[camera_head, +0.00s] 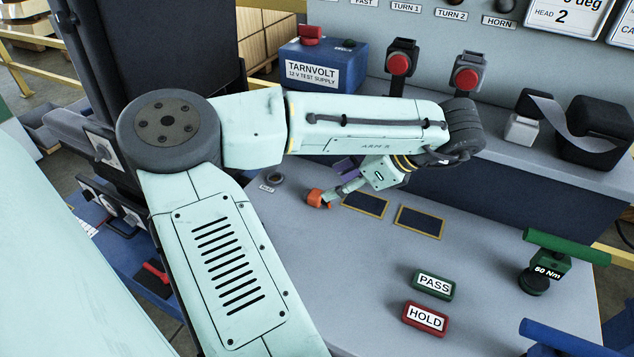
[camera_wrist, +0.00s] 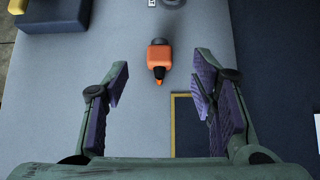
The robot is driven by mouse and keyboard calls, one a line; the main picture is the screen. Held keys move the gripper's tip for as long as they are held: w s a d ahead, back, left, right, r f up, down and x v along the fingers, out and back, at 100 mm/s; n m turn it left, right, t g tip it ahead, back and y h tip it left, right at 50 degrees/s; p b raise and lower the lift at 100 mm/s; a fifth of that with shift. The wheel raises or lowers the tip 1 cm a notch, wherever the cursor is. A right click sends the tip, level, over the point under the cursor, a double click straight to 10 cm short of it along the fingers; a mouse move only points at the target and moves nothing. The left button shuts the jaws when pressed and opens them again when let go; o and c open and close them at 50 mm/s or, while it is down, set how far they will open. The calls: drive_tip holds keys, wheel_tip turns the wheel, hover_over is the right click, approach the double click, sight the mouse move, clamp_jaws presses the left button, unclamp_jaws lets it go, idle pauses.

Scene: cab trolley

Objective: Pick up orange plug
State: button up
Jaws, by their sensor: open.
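The orange plug (camera_head: 318,199) lies on the grey bench top (camera_head: 300,262) near the yellow-framed dark pads. In the wrist view the plug (camera_wrist: 160,54) sits ahead of my gripper, roughly centred between the fingers, with its dark narrow end pointing toward me. My gripper (camera_wrist: 161,82) is open and empty, its purple-padded fingers spread to either side of the plug's line. In the head view my gripper (camera_head: 346,178) hangs close beside the plug, partly hidden by my arm. Whether a finger touches the plug cannot be told there.
Two dark yellow-framed pads (camera_head: 419,222) lie right of the plug. A round fitting (camera_head: 275,180) stands to its left. The blue Tarnvolt supply (camera_head: 322,66) and red buttons (camera_head: 402,64) stand behind. PASS (camera_head: 434,284) and HOLD (camera_head: 425,319) blocks lie in front, with clear bench between.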

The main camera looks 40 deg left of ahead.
sight(316, 193)
drive_tip(key=shift+a+f, duration=0.4)
drive_tip(key=shift+f, duration=0.1)
drive_tip(key=b+x, duration=0.4)
drive_tip(key=b, duration=0.1)
drive_tip(key=shift+s+d+f+b, duration=0.1)
drive_tip(key=shift+d+f+b, duration=0.1)
drive_tip(key=shift+f+b, duration=0.15)
drive_tip(key=shift+s+a+f+b, duration=0.1)
drive_tip(key=shift+a+f+b, duration=0.05)
drive_tip(key=shift+a+b, duration=0.3)
drive_tip(key=shift+c, duration=0.4)
clamp_jaws()
